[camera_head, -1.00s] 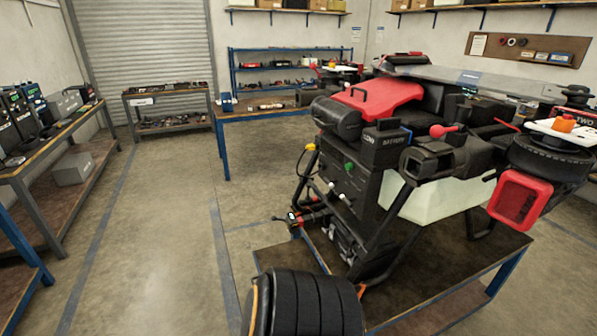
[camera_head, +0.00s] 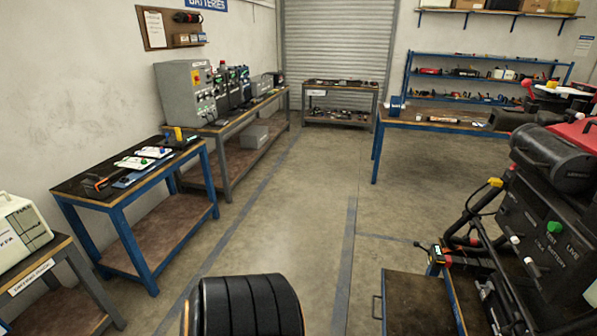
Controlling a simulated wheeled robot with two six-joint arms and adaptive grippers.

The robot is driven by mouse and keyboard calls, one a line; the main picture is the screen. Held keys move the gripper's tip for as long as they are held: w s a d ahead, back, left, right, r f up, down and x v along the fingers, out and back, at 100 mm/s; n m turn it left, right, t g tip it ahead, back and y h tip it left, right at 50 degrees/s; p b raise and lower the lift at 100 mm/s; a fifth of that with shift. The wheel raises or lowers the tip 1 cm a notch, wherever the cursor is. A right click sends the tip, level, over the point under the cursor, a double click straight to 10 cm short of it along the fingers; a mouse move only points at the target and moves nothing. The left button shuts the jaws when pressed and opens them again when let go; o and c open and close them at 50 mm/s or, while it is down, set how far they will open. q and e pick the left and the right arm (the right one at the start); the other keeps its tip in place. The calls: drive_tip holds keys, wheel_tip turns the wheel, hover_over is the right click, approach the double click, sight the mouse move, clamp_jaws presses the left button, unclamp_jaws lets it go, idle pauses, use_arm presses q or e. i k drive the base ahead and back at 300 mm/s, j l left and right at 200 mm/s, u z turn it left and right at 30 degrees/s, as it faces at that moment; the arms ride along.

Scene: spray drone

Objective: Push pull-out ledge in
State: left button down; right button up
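A dark-topped ledge (camera_head: 418,300) shows at the bottom right of the head view, beside the drone's stand. A thin handle (camera_head: 378,307) is on its left side. It appears to be the pull-out ledge, standing out from the stand, but its near end is cut off by the picture's lower edge. The large black drone (camera_head: 545,235) with a red cover is above and to its right, partly out of view. Neither of my grippers is in view.
Open concrete floor (camera_head: 290,220) lies left of the ledge. A blue-framed table (camera_head: 135,190) and a grey bench (camera_head: 225,125) line the left wall. A white case (camera_head: 20,235) sits at the left edge. Another blue-legged table (camera_head: 440,120) stands at the back right.

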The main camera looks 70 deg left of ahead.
sight(413, 304)
drive_tip(key=u, duration=1.4)
